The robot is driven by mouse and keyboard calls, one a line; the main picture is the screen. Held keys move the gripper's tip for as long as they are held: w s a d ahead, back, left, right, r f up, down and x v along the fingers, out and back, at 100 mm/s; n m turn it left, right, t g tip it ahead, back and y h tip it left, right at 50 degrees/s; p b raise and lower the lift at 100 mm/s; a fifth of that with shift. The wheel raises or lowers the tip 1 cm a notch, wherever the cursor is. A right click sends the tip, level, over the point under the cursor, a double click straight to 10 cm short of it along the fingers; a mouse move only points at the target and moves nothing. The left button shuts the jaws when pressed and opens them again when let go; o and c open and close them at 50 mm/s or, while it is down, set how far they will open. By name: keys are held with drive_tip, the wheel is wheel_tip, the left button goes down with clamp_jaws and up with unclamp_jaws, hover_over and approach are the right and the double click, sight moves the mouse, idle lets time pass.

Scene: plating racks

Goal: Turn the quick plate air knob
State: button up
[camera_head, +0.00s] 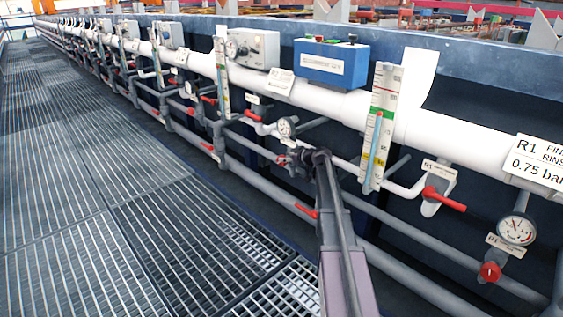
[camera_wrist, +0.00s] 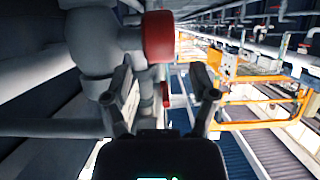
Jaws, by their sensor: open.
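A red knob (camera_wrist: 158,36) on a grey valve body (camera_wrist: 92,40) is large at the top of the wrist view. My gripper (camera_wrist: 161,74) is open and empty, its two fingers apart below the knob in the picture. The knob appears just beyond the fingertips, not between them; I cannot tell whether they touch. In the head view my gripper (camera_head: 294,157) is at the pipe rack, beside a small red knob (camera_head: 282,160) below a round gauge (camera_head: 287,128). The gripper partly hides this spot. I cannot read a label naming the knob.
Another red knob (camera_head: 489,271) sits under a gauge (camera_head: 516,229) at right. Red lever handles (camera_head: 444,200), a flow tube (camera_head: 379,125) and grey pipes (camera_head: 420,280) crowd the rack. A blue box (camera_head: 331,62) stands above. The grated walkway (camera_head: 80,190) at left is clear.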

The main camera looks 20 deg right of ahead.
sight(282, 156)
drive_tip(key=shift+b+x, duration=0.5)
drive_tip(key=shift+x, duration=1.25)
clamp_jaws()
